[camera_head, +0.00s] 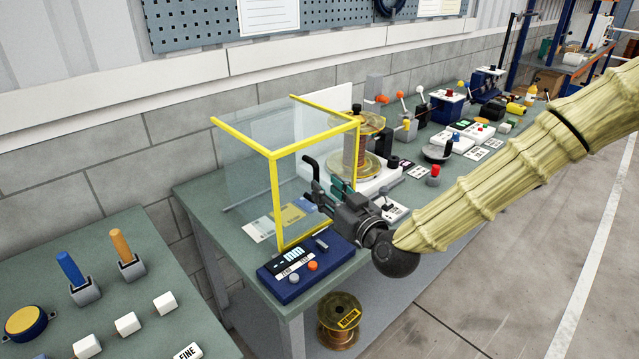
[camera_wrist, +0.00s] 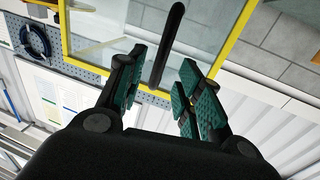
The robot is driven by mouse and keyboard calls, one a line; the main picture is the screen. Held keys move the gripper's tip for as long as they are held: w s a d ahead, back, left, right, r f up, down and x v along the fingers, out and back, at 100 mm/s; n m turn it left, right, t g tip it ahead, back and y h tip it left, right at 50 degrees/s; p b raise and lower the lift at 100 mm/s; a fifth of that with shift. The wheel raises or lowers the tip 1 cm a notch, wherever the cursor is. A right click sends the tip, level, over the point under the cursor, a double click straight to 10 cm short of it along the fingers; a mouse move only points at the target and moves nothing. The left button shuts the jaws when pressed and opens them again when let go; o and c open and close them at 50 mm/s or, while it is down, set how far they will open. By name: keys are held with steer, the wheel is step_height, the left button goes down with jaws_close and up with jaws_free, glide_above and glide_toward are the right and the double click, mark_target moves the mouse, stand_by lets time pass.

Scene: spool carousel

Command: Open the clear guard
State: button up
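The clear guard is a box of transparent panels with yellow edge bars (camera_head: 277,205) at the near end of the green bench. Its wide panel hangs at the left, and a spool (camera_head: 356,150) stands behind its right side. A black curved handle (camera_head: 309,166) shows at the guard's front. My gripper (camera_head: 322,192) is in front of the guard, close to the handle. In the wrist view my gripper (camera_wrist: 164,72) is open, and the dark handle bar (camera_wrist: 170,35) shows in the gap between the fingers. I cannot tell whether a finger touches it.
A blue control box (camera_head: 306,268) with a display and buttons sits below my gripper on the bench (camera_head: 200,215). Another spool (camera_head: 339,318) is under the bench. A second table (camera_head: 60,270) with levers stands at the left. More devices line the bench behind.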

steer(key=v, duration=0.6)
steer(key=shift+s, duration=0.2)
steer(key=shift+d, duration=0.1)
steer(key=s+d+f+m+g+h, duration=0.15)
steer(key=s+f+g, duration=0.3)
steer(key=f, duration=0.95)
steer(key=s+d+f+m+g+h, duration=0.1)
steer(key=s+f+g+h, duration=0.15)
steer(key=s+f, duration=0.75)
steer(key=s+d+f+m+g+h, duration=0.1)
steer(key=s+d+f+g, duration=0.3)
steer(key=s+f, duration=0.6)
steer(key=s+d+f+m+g+h, duration=0.2)
steer(key=s+d+f+g, duration=0.3)
steer(key=s+f, duration=0.5)
step_height(320, 180, down, 2)
steer(key=shift+s+d+f+h, duration=0.1)
steer(key=shift+s+d+h, duration=0.25)
steer(key=shift+d+h, duration=0.25)
